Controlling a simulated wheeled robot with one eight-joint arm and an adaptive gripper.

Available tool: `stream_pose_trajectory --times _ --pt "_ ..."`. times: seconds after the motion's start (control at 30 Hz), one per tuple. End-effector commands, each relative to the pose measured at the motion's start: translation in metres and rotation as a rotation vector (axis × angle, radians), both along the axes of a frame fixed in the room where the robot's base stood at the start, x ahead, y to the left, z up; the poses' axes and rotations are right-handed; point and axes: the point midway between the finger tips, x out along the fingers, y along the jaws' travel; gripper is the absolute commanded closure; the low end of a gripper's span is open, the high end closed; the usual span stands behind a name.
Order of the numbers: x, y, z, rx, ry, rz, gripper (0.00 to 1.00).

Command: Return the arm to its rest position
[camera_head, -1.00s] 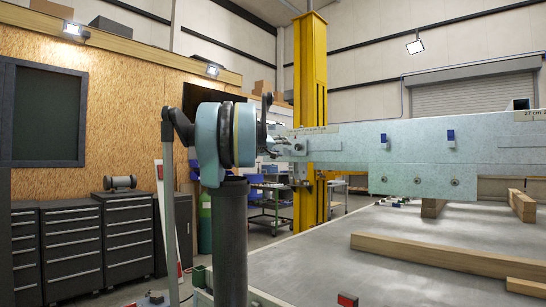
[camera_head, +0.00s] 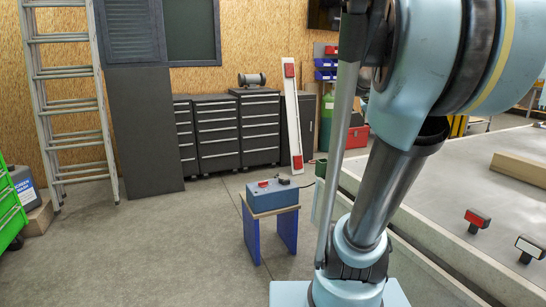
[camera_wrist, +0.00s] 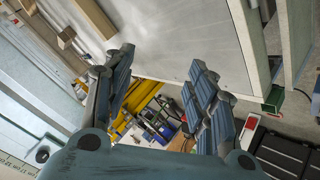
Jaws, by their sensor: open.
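My gripper (camera_wrist: 161,65) shows in the wrist view, its two dark, ribbed fingers spread wide apart. It is open, with nothing between the fingertips. Beyond it are the grey flat surface and the floor. In the camera_head view my arm (camera_head: 375,200) rises from its pale blue base at the lower right. Its large upper joint fills the top right, and the rest of the arm and the gripper are out of that view.
A grey deck (camera_head: 475,180) with a wooden beam (camera_head: 520,175) lies right of my arm. A blue-legged stand (camera_head: 270,225) bears a blue-grey box (camera_head: 272,193). Dark drawer cabinets (camera_head: 218,132) and a ladder (camera_head: 70,100) stand behind. The floor at left is mostly clear.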

Motion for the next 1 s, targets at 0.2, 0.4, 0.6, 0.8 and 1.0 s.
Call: stream_pose_trajectory --times 0.2,0.4,0.6,0.8,1.0 --pt "-0.062 0.072 -0.099 0.212 0.111 0.103 0.49" --pt "-0.120 0.139 -0.184 0.408 0.218 0.229 0.49" --pt "-0.170 0.195 -0.247 0.571 0.305 0.356 0.49" --pt "-0.194 0.219 -0.274 0.646 0.344 0.421 0.49" --pt "-0.195 0.221 -0.275 0.652 0.347 0.427 0.49"
